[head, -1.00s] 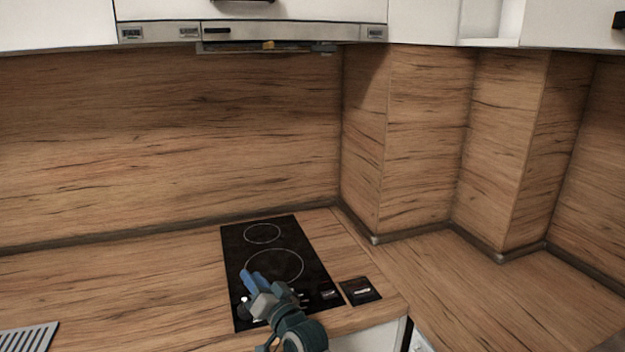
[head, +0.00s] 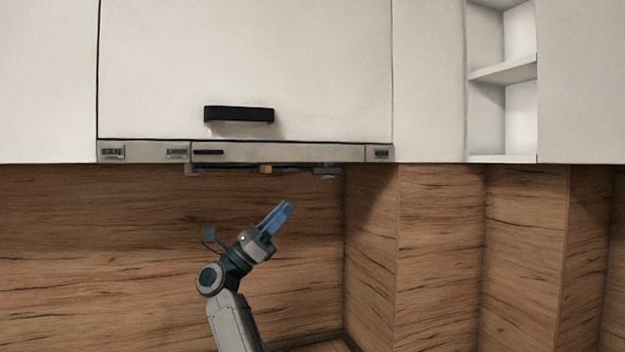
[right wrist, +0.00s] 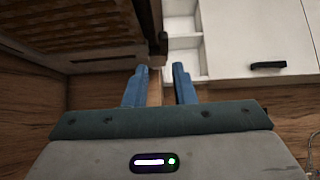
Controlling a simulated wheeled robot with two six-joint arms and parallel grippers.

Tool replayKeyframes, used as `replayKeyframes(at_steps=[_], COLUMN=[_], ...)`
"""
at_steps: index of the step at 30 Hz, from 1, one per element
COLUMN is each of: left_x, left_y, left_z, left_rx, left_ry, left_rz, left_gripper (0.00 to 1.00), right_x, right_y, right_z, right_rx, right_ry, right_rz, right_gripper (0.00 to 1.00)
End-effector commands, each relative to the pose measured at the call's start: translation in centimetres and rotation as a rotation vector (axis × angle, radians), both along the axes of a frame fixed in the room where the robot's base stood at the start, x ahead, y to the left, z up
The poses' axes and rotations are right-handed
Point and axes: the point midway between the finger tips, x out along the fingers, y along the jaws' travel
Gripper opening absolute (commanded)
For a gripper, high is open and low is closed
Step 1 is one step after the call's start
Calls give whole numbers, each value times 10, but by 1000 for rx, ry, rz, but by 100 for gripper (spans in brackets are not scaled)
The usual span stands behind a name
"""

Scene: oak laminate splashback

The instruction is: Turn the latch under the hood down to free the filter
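The range hood (head: 280,152) is a slim grey metal strip under the white cabinet. A small orange-yellow piece (head: 265,169), seemingly the latch, hangs under its lower edge; its turn angle is too small to tell. My right gripper (head: 287,207) is below the hood, a little right of and lower than that piece, blue fingers pointing up and right, apart from it. The right wrist view shows its fingers (right wrist: 160,75) spread with nothing between them. A brown mesh panel (right wrist: 65,28), seemingly the filter, fills the upper left there. My left gripper is out of view.
A white cabinet door (head: 250,60) with a black handle (head: 239,114) is above the hood. An open white shelf (head: 503,75) is to the right. The wood splashback (head: 110,260) stands behind my right arm, with free room on both sides of it.

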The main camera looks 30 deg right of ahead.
Motion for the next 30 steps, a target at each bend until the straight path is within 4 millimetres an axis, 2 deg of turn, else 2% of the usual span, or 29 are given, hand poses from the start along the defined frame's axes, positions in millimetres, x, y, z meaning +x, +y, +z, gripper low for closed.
replayKeyframes(at_steps=[5,12,18,24,30], left_x=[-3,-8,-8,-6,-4], left_y=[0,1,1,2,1], left_z=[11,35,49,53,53], left_rx=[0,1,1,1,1], left_ry=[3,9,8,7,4], left_rz=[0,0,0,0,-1], left_gripper=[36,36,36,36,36], right_x=[-4,-12,-17,-18,-19], right_y=[-12,-43,-65,-74,-74], right_z=[16,51,71,77,77], right_rx=[6,4,4,4,4], right_ry=[-12,-10,-10,-8,-8], right_rz=[-4,-4,-3,-2,-2], right_gripper=[24,24,24,24,24])
